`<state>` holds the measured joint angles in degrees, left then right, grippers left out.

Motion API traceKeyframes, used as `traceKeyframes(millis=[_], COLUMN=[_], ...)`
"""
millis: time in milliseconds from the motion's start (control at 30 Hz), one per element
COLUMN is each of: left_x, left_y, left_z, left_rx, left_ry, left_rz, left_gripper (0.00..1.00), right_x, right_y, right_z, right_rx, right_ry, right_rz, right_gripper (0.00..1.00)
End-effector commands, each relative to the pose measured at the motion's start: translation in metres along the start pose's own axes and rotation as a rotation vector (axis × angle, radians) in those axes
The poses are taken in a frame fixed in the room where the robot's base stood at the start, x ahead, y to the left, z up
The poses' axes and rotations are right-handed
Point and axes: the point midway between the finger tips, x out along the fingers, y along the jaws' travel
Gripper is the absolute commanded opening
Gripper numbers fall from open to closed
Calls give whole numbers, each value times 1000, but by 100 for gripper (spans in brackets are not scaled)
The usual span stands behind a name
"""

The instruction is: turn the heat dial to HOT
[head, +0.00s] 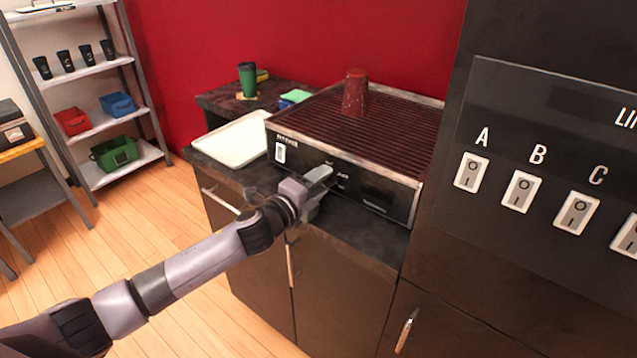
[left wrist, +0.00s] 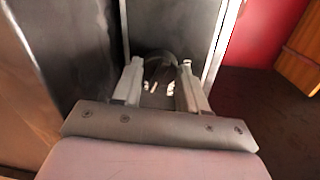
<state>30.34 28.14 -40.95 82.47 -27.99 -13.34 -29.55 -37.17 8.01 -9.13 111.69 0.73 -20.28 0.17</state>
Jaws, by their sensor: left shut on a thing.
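The machine (head: 345,165) is a black box with a ribbed, dark reddish top and a black front panel. My left gripper (head: 322,178) is at the middle of that panel and hides the heat dial in the head view. In the left wrist view the dark round dial (left wrist: 160,66) shows between the two fingers of my left gripper (left wrist: 160,90). The fingers are shut on it. The dial's pointer and the HOT mark cannot be made out. My right gripper is in neither view.
A dark red cup (head: 355,92) stands on the ribbed top. A white rocker switch (head: 280,152) is at the panel's left. A white tray (head: 232,140) and a green cup (head: 247,78) are to the left. A tall black panel with lettered switches (head: 471,172) stands close on the right.

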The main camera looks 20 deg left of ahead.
Motion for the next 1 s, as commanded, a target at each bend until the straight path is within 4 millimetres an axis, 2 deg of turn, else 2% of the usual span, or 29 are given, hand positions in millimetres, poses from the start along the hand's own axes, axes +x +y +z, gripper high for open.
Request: traceKeyframes(millis=[400, 900, 933, 1000], left_x=[0, 0, 0, 0], left_y=[1, 1, 1, 1], left_z=[0, 0, 0, 0], left_rx=[168, 187, 187, 186], left_ry=[-13, -14, -14, -14], left_rz=[-1, -1, -1, -1], left_gripper=[12, 12, 46, 68], right_x=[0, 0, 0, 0], right_y=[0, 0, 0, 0], right_z=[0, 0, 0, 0], right_rx=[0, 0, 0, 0], right_ry=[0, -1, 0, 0], right_rz=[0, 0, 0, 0], right_gripper=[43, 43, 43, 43])
